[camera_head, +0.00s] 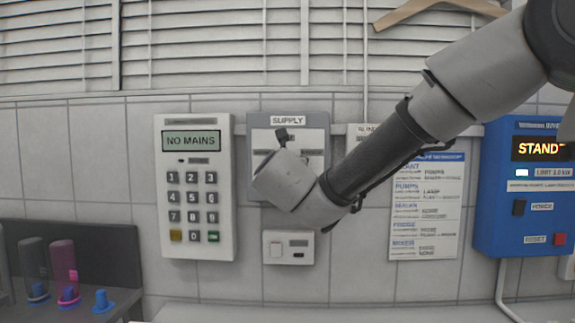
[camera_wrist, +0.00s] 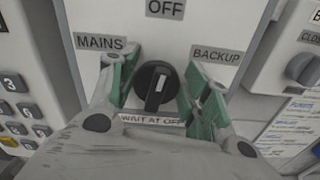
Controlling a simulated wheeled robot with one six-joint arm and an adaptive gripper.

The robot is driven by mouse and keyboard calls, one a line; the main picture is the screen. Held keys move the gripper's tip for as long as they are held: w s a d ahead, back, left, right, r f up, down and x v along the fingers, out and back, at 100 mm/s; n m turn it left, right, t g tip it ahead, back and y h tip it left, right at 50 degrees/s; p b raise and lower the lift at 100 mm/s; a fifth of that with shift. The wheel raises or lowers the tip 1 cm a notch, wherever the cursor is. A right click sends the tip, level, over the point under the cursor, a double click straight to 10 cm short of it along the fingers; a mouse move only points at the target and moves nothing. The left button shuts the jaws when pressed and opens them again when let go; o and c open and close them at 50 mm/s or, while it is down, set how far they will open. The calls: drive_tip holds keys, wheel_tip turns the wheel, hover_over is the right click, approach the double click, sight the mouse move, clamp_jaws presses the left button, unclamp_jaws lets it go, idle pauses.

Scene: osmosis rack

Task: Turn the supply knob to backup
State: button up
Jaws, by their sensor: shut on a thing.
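The supply panel (camera_head: 288,120) is a grey box on the tiled wall, labelled SUPPLY. In the wrist view its round black supply knob (camera_wrist: 157,86) sits below the OFF label (camera_wrist: 166,8), with MAINS (camera_wrist: 99,43) at upper left and BACKUP (camera_wrist: 215,54) at upper right. The knob's pale mark stands near upright, roughly toward OFF and leaning slightly right. My gripper (camera_wrist: 152,92) is shut on the knob, with one green-padded finger on each side. In the head view my gripper (camera_head: 282,138) and wrist cover the knob.
A keypad box (camera_head: 196,186) reading NO MAINS hangs just left of the panel. A small white switch box (camera_head: 288,247) is below it. A printed list (camera_head: 425,215) and a blue unit (camera_head: 528,190) are to the right. Bottles stand in a dark rack at lower left.

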drive_tip(key=m, duration=0.5)
drive_tip(key=shift+d+f+m, duration=0.15)
drive_tip(key=shift+d+m, duration=0.15)
drive_tip(key=shift+d+f+m, duration=0.1)
drive_tip(key=shift+m, duration=0.95)
drive_tip(key=shift+d+f+m, duration=0.1)
drive_tip(key=shift+m, duration=0.95)
drive_tip(key=o, duration=0.9)
drive_tip(key=shift+o, duration=0.2)
drive_tip(key=shift+s, duration=0.1)
drive_tip(key=s, duration=1.2)
drive_tip(key=shift+a, duration=0.2)
